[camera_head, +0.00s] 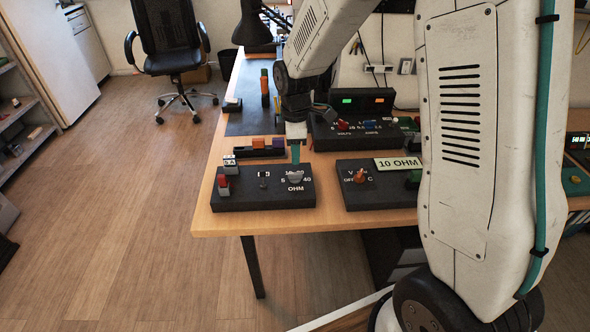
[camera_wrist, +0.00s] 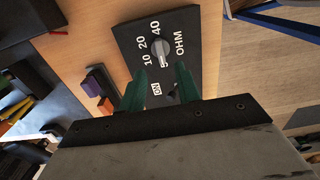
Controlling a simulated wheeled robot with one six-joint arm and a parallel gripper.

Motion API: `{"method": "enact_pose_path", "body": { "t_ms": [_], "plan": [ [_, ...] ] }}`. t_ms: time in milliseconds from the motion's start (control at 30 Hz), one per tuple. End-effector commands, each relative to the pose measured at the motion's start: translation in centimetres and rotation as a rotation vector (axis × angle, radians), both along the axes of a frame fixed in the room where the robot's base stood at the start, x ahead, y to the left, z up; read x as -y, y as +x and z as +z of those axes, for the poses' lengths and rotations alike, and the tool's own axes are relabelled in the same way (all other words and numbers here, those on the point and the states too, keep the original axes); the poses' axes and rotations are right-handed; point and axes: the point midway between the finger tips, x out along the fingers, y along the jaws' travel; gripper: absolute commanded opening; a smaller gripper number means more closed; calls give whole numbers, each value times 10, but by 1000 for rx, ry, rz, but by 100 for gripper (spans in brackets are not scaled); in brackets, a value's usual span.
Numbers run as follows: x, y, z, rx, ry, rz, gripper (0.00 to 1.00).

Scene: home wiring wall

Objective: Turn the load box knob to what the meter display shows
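The load box (camera_head: 240,195) is a black box at the table's near left corner, marked OHM with 5, 10, 20 and 40 around a grey knob (camera_head: 295,177). The wrist view shows the knob (camera_wrist: 160,49) on the load box (camera_wrist: 190,25) from above; I cannot tell which mark it points to. The meter display (camera_head: 397,163) reads 10 OHM, on the black meter box to the right. My gripper (camera_head: 295,153) is above the knob. In the wrist view its teal fingers (camera_wrist: 160,72) are apart and empty, just short of the knob.
A red button and a small white block marked 5 A (camera_head: 230,164) sit at the load box's left. The meter's orange knob (camera_head: 360,176) is to the right. A supply box (camera_head: 330,135) and a tray with purple and orange blocks (camera_head: 265,147) stand behind.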

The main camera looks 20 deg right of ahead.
Motion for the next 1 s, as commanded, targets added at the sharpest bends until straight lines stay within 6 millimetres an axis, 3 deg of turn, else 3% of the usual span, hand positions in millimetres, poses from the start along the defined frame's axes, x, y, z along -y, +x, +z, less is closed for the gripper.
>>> {"method": "enact_pose_path", "body": {
  "t_ms": [400,800,833,933,1000],
  "plan": [
    [0,-1,-62,-4,-1,-1,33],
    [0,-1,-72,-1,0,-2,33],
    [0,-1,-72,-1,0,-2,30],
    [0,-1,-72,0,0,-2,2],
    [0,-1,-72,0,0,-2,0]
  ]
}}
